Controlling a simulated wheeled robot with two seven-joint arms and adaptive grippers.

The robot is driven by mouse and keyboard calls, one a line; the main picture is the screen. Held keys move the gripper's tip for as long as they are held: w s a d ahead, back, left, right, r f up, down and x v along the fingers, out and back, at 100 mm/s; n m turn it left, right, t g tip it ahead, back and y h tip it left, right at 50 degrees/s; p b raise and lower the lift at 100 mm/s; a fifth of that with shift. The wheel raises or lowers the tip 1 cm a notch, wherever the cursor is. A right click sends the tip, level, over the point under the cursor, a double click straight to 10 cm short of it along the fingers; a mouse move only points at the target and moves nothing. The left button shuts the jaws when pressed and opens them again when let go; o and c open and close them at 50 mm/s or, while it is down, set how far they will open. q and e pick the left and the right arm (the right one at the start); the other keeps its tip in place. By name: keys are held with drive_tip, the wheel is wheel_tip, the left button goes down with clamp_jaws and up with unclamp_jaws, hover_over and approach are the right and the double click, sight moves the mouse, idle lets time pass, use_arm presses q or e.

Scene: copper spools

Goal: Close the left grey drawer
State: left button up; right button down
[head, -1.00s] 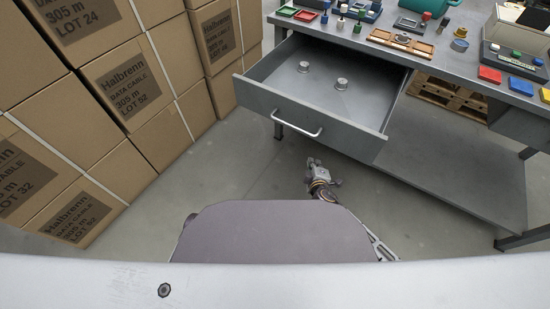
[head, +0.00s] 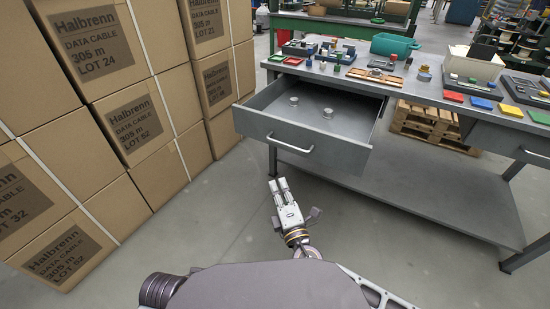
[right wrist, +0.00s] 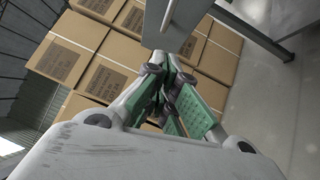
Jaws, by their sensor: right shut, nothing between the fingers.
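The left grey drawer (head: 345,155) is pulled out from under the left part of the grey workbench (head: 420,90). Two small round metal pieces (head: 293,100) (head: 328,113) lie inside it. Its bar handle (head: 290,143) is on the front panel; a handle and grey panel (right wrist: 168,15) also show at the top of the right wrist view. My right gripper (head: 278,182) is shut and empty, in front of and below the drawer front, apart from it. Its green-padded fingers (right wrist: 167,72) show in the right wrist view. My left gripper is out of view.
Stacked cardboard boxes (head: 125,100) stand close on the left. The bench top carries coloured blocks, trays and a teal bin (head: 393,45). A second drawer (head: 510,140) is at the right. A lower shelf (head: 430,195) juts forward. The floor before the drawer is clear.

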drive_tip(key=shift+w, duration=0.2)
